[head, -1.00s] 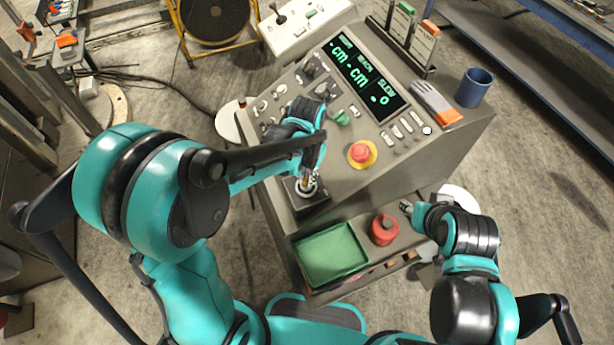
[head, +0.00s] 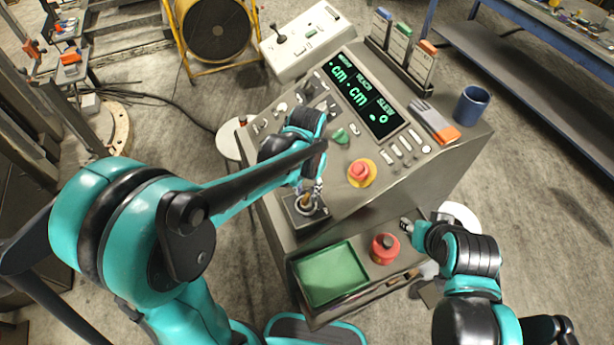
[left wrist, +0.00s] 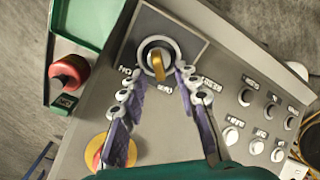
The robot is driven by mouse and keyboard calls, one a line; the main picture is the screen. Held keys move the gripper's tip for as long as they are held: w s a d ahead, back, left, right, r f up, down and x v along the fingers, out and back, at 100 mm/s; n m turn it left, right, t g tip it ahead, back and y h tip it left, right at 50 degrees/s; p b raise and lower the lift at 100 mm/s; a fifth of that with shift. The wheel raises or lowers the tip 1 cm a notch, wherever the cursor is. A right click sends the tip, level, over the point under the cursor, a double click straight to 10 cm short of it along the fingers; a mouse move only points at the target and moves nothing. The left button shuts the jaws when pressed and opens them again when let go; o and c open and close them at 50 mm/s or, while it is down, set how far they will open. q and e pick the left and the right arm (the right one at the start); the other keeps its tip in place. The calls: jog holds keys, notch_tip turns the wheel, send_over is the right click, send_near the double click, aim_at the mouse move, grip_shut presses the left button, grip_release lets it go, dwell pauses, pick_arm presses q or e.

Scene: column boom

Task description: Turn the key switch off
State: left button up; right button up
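The key switch has a brass key in a round collar on a dark square plate at the console's lower left. In the left wrist view the key (left wrist: 157,65) points toward the bottom of the picture, slightly slanted; the labels around it are too small to read surely. My left gripper (left wrist: 158,72) is open, with its fingertips on either side of the key and visible gaps to it. In the head view the left gripper (head: 316,186) is just at the key switch (head: 304,205), partly covering it. My right gripper (head: 406,225) is by the console's front right; its fingers are too small to judge.
A red emergency button on a yellow base (head: 361,172) and a display (head: 358,90) are on the console. A green tray (head: 331,272) and a red round object (head: 385,248) sit on the lower shelf. A blue mug (head: 473,105) stands on the right.

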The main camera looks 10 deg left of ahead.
aim_at(307, 195)
pick_arm(q)
notch_tip(307, 195, up, 9)
jog(key=shift+r, duration=0.2)
dwell(0.5)
jog(key=s+a+f+n+t+b, duration=0.3)
jog(key=s+a+f+t+b, duration=0.4)
jog(key=s, duration=0.3)
jog(key=shift+s+a+f, duration=0.2)
jog(key=shift+a+f, duration=0.45)
jog(key=shift+a, duration=0.2)
